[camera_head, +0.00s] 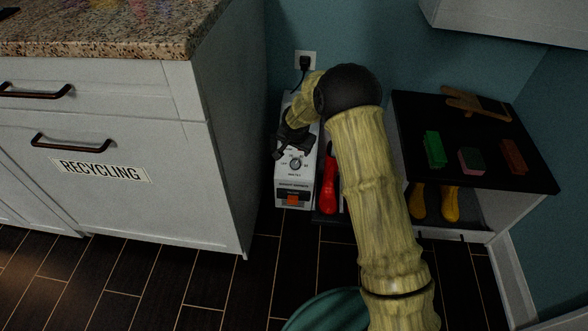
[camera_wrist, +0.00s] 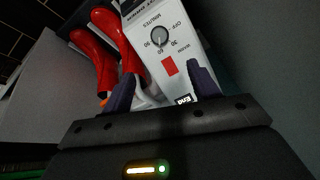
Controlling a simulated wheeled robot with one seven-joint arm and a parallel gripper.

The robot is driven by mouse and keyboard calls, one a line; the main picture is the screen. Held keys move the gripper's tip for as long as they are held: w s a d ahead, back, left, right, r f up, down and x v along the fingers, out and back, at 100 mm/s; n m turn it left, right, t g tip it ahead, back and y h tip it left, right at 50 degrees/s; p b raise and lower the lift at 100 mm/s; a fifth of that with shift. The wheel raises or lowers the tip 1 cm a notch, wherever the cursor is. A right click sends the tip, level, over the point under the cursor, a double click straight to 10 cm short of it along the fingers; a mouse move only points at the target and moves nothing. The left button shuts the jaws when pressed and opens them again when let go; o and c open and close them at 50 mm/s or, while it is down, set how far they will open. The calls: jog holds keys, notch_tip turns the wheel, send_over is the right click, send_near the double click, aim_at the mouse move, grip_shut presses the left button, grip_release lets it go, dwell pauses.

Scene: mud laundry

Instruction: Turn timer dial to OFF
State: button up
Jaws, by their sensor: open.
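The timer dial (camera_head: 296,163) is a small round grey knob on the sloping front of a white box (camera_head: 281,188). In the wrist view the dial (camera_wrist: 158,37) appears with an OFF mark, minute numbers and a red rectangle below it. I cannot clearly tell which mark its pointer meets. My gripper (camera_head: 279,148) is dark and open, just above and left of the dial in the head view. In the wrist view my gripper's fingers (camera_wrist: 162,84) are spread with nothing between them, and the dial lies beyond them, apart from both tips.
Red boots (camera_head: 329,180) stand close to the box's right side. A white cabinet (camera_head: 222,160) stands to the left. A black-topped shelf (camera_head: 490,165) with brushes, a sponge and yellow boots (camera_head: 450,203) is at right. A plugged wall outlet (camera_head: 306,61) is behind.

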aim_at(295, 163)
jog(key=shift+r, duration=0.1)
jog(key=b+x, duration=0.7)
jog(key=x, duration=1)
jog(key=shift+w+f, duration=0.1)
jog(key=shift+f, duration=0.15)
jog(key=shift+c, duration=0.4)
jog(key=c, duration=0.9)
